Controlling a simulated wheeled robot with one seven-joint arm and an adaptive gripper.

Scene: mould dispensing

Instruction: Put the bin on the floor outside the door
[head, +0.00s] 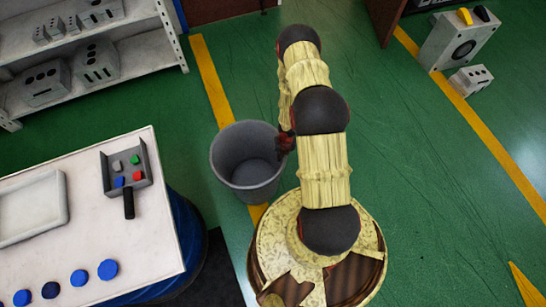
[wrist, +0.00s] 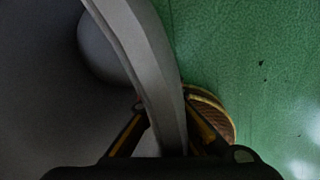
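The bin (head: 247,160) is a grey, round, open-topped bucket, upright and empty as far as I can see, just left of my arm in the head view. My gripper (head: 287,142) is at the right side of its rim. In the wrist view the bin's wall (wrist: 150,60) runs between my two fingers (wrist: 166,112), one inside and one outside, and they look closed on it. Whether the bin's base touches the floor I cannot tell. A brown door-like panel (head: 386,18) stands at the top, with an opening left of it.
A white table (head: 150,240) with a tray, a small dark scoop-like box and several blue discs is at left. Shelves (head: 140,60) with grey moulds stand at upper left. A grey machine (head: 455,42) and block (head: 471,79) are at upper right. Green floor (head: 420,160) is clear at right.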

